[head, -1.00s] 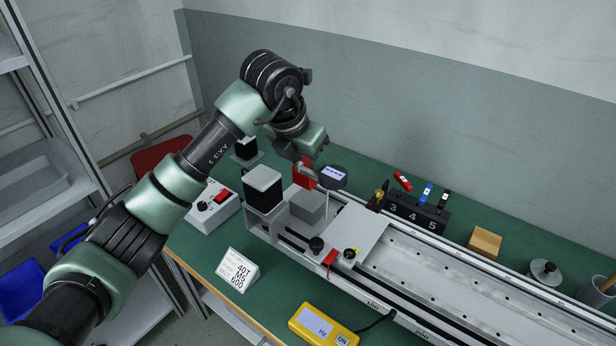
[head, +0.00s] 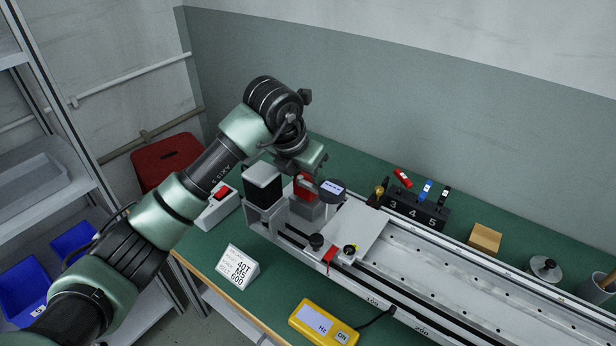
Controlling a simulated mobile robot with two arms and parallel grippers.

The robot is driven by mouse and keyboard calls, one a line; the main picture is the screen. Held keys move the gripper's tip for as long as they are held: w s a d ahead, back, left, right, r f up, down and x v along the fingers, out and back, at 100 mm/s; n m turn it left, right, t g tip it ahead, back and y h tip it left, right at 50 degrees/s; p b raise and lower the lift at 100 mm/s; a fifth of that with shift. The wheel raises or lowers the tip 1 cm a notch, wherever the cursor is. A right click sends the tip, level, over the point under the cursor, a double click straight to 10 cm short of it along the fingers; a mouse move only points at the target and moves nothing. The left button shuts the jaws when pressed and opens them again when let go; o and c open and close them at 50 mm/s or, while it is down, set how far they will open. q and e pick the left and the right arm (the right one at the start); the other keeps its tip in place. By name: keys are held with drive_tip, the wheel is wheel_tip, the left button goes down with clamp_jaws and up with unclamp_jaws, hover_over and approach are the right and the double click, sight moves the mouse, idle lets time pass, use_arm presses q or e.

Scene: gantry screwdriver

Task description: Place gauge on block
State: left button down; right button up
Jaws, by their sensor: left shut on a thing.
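My left gripper (head: 308,178) comes in from the left and is shut on the gauge. The gauge has a dark round head (head: 333,187) with a lit display, and a red part shows beside it, between the jaws. The grey block (head: 303,211) sits at the left end of the long rail, beside a black-sided motor box. The gauge is low over the block, and its red part overlaps the block's top in the picture. I cannot tell whether they touch. My gripper hides part of the gauge. My right gripper is out of view.
The motor box (head: 263,187) stands close left of the block, and a flat carriage plate (head: 352,230) lies right of it. A numbered black rack (head: 413,212) stands behind the rail. A yellow meter (head: 322,322) and a sign (head: 238,267) stand in front.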

use_arm(q)
drive_tip(key=shift+s+f, duration=0.15)
drive_tip(key=shift+f, duration=0.3)
drive_tip(key=c, duration=0.8)
unclamp_jaws()
drive_tip(key=shift+s+f, duration=0.1)
drive_tip(key=shift+f, duration=0.1)
drive_tip(key=shift+o, duration=0.2)
drive_tip(key=shift+r, duration=0.25)
drive_tip(key=v, duration=1.3)
drive_tip(key=shift+w+r, duration=0.2)
drive_tip(key=shift+w, duration=0.2)
drive_tip(key=shift+d, duration=0.15)
